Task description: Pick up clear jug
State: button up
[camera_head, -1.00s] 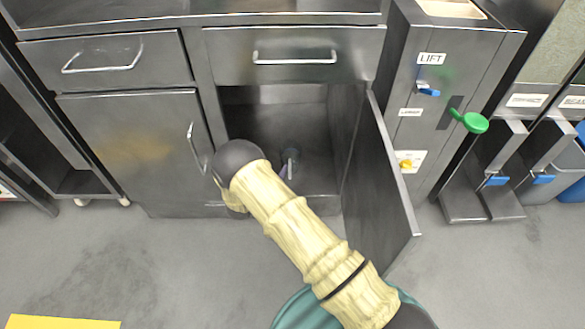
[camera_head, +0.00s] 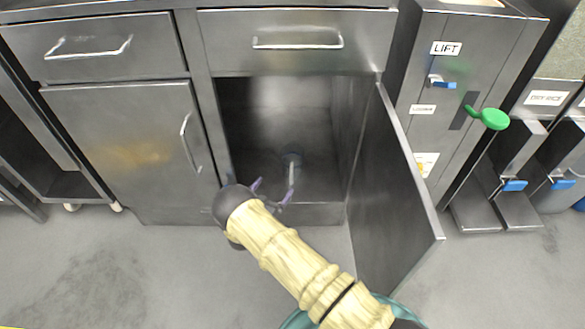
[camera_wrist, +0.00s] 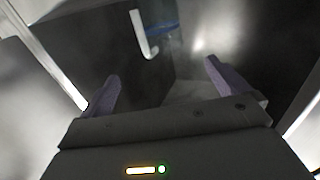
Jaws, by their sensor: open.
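In the wrist view the white handle (camera_wrist: 144,34) is ahead of my fingers, left of centre, and the see-through body is hard to make out. My gripper (camera_head: 272,192) is at the cabinet's front opening, in front of the jug and a little to its left. In the wrist view my gripper (camera_wrist: 162,72) has its two purple fingers spread apart, with nothing between them. It appears apart from the jug.
The open cabinet door (camera_head: 395,185) stands out to the right of the opening. The closed door (camera_head: 130,145) is on the left, with a drawer (camera_head: 295,42) above. A steel dispenser (camera_head: 455,75) with a green lever (camera_head: 494,119) stands at right. The floor in front is clear.

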aim_at(288, 162)
jog(key=b+x, duration=0.1)
jog(key=x, duration=0.1)
jog(key=b+x, duration=0.1)
jog(key=x, duration=0.2)
jog(key=b+x, duration=0.2)
jog(key=x, duration=0.1)
jog(key=shift+w+a+f, duration=0.1)
jog(key=shift+w+a, duration=0.15)
jog(key=shift+w, duration=0.05)
jog(key=shift+w+d, duration=0.15)
jog(key=shift+w, duration=0.05)
jog(key=shift+w+d+b, duration=0.3)
jog(key=shift+w+b, duration=0.25)
jog(key=shift+b, duration=0.1)
jog(key=x, duration=0.1)
jog(key=b+x, duration=0.2)
jog(key=shift+a+r, duration=0.1)
jog(key=shift+r, duration=0.15)
jog(key=shift+w+d+r+b, duration=0.15)
jog(key=shift+w+d+b, duration=0.1)
jog(key=shift+w+b, duration=0.15)
jog(key=shift+d+r, duration=0.1)
jog(key=c, duration=1.4)
